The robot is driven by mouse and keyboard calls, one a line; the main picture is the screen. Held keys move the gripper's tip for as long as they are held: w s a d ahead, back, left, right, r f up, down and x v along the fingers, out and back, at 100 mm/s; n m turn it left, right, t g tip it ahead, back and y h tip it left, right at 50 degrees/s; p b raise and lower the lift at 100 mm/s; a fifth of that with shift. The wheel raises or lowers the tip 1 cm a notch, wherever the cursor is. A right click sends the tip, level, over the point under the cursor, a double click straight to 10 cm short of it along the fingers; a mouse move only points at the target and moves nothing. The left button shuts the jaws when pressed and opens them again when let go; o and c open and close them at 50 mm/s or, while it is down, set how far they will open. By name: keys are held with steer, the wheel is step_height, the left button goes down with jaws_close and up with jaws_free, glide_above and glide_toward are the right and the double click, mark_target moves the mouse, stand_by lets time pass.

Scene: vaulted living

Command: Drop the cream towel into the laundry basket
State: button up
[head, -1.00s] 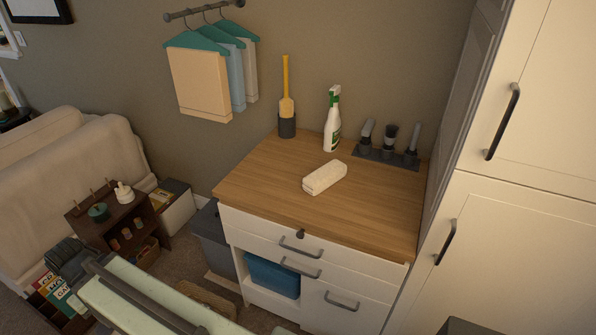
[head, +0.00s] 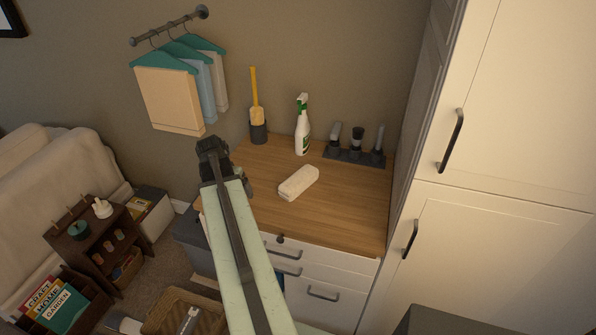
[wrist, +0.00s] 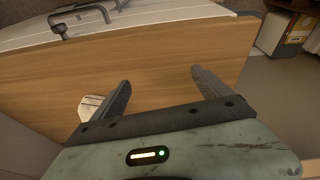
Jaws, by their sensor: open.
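The cream towel (head: 298,183) lies folded on the wooden top of the white cabinet (head: 330,205). My gripper (head: 211,146) is above the left end of that top, left of the towel and apart from it. In the wrist view my gripper (wrist: 162,82) is open, with bare wood between its fingers. A pale piece beside the left finger, probably the towel (wrist: 88,106), is partly hidden there. A tan woven basket (head: 178,312) stands on the floor at the bottom, and a dark grey bin (head: 188,232) stands left of the cabinet. I cannot tell which is the laundry basket.
A spray bottle (head: 303,128), a dark cup with a yellow-handled brush (head: 258,130) and a grey rack (head: 355,153) stand along the back of the top. Hung towels (head: 168,98) are on the wall at left. A tall white cupboard (head: 490,240) bounds the right.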

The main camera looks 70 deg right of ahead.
mark_target(299, 177)
steer(key=s+d+r+m, duration=0.1)
steer(key=s+d+m, duration=0.1)
steer(key=s+d, duration=0.2)
steer(key=s+d+r+m+g+p, duration=0.1)
steer(key=s+d+r+m, duration=0.1)
steer(key=s+d, duration=0.3)
steer(key=s+d+r+m+h+p, duration=0.1)
steer(key=s+d, duration=0.3)
steer(key=s, duration=0.4)
steer(key=shift+d+r+m, duration=0.2)
steer(key=shift+r+m, duration=0.2)
steer(key=b+x, duration=0.2)
steer(key=shift+w+f, duration=0.1)
steer(key=shift+f, duration=0.35)
steer(key=b+x, duration=0.5)
steer(key=shift+d, duration=0.25)
steer(key=shift+r, duration=0.1)
steer(key=c, duration=1.8)
steer(key=shift+o, duration=0.2)
step_height(299, 177, up, 10)
steer(key=p, duration=1)
steer(key=shift+r, duration=0.15)
step_height(299, 177, down, 4)
steer(key=b, duration=0.3)
steer(key=shift+r, duration=0.4)
